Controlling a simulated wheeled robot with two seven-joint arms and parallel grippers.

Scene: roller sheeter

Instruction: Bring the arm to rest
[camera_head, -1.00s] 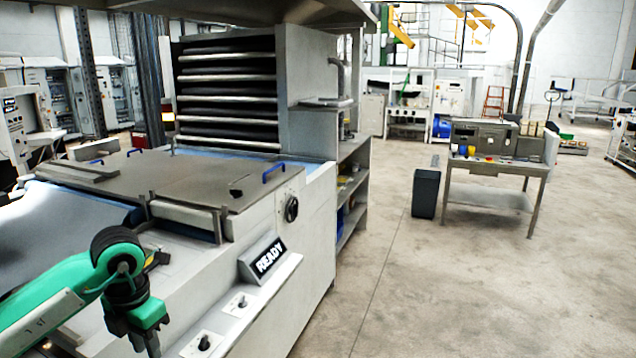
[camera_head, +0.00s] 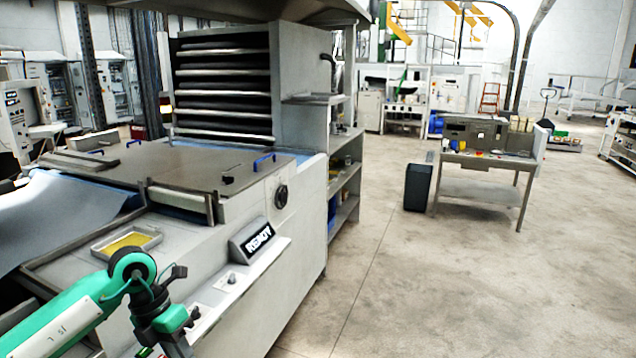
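My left arm, green with black joints, comes in from the lower left in front of the machine. Its wrist hangs down over the machine's near edge, and my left gripper (camera_head: 174,340) points downward at the bottom of the picture. Its fingertips run into the clutter and the picture's edge, so I cannot tell if it is open or shut. I see nothing clearly held. My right arm and gripper are not in view. The sheeter (camera_head: 225,185) stands with its flat top cover down and blue handles on it.
A shallow metal tray with yellow contents (camera_head: 127,241) sits on the machine just behind my wrist. A READY sign (camera_head: 258,240), a knob (camera_head: 281,197) and switches line the front. A dark bin (camera_head: 417,188) and a workbench (camera_head: 485,160) stand right; the floor between is clear.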

